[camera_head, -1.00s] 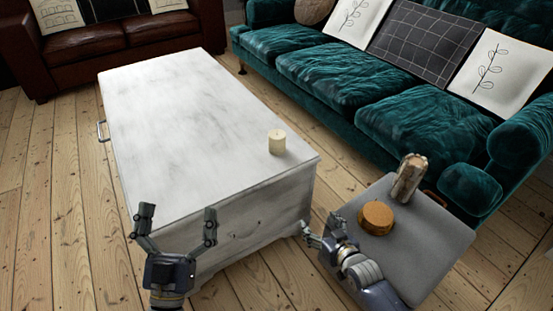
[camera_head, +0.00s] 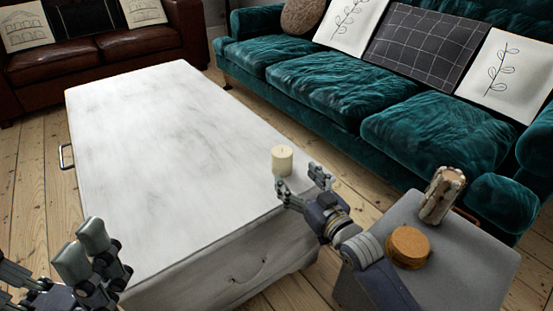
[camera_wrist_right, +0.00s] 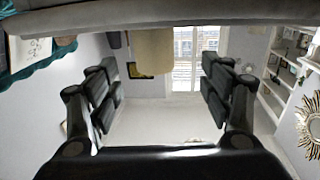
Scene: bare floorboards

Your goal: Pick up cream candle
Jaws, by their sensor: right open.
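The cream candle (camera_head: 282,160) stands upright near the right edge of the white chest-like table (camera_head: 160,150). My right gripper (camera_head: 299,180) is open at that edge, just in front of the candle, its fingers pointing toward it. In the right wrist view, which looks upside down, the candle (camera_wrist_right: 152,50) shows at the top between the spread fingers (camera_wrist_right: 160,95), ahead of them and not gripped. My left gripper (camera_head: 48,258) is at the lower left, fingers apart and empty, partly cut off by the frame.
A grey side table (camera_head: 470,265) at lower right holds a round wooden-looking object (camera_head: 408,247) and a patterned cylinder (camera_head: 441,195), close to my right arm. A teal sofa (camera_head: 330,85) stands behind, a brown leather sofa (camera_head: 110,45) at back left. Most of the white top is clear.

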